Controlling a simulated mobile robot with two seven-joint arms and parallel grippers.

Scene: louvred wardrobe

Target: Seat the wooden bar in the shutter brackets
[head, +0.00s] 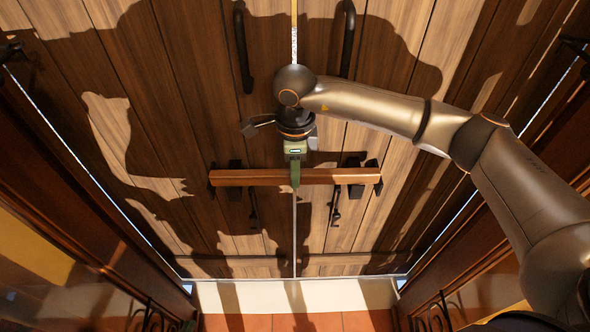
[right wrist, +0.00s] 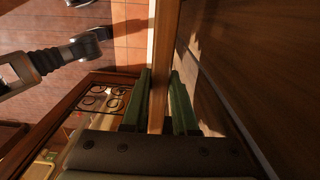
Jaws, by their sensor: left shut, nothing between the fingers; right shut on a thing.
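The wooden bar (head: 245,178) lies level across the seam between the two shutter doors in the head view. My right gripper (head: 295,178) is shut on the middle of the bar, and its green fingers also show on either side of it in the right wrist view (right wrist: 158,110). Black brackets show behind the bar, a left one (head: 235,164) and a right one (head: 371,164). The bar covers part of them, so I cannot tell whether it rests in them or is in front of them.
Two black handles, left (head: 243,50) and right (head: 347,38), stand on the doors above the bar. A pale sill (head: 290,295) and tiled floor (head: 250,322) lie below the doors. Dark wooden panels close in on both sides.

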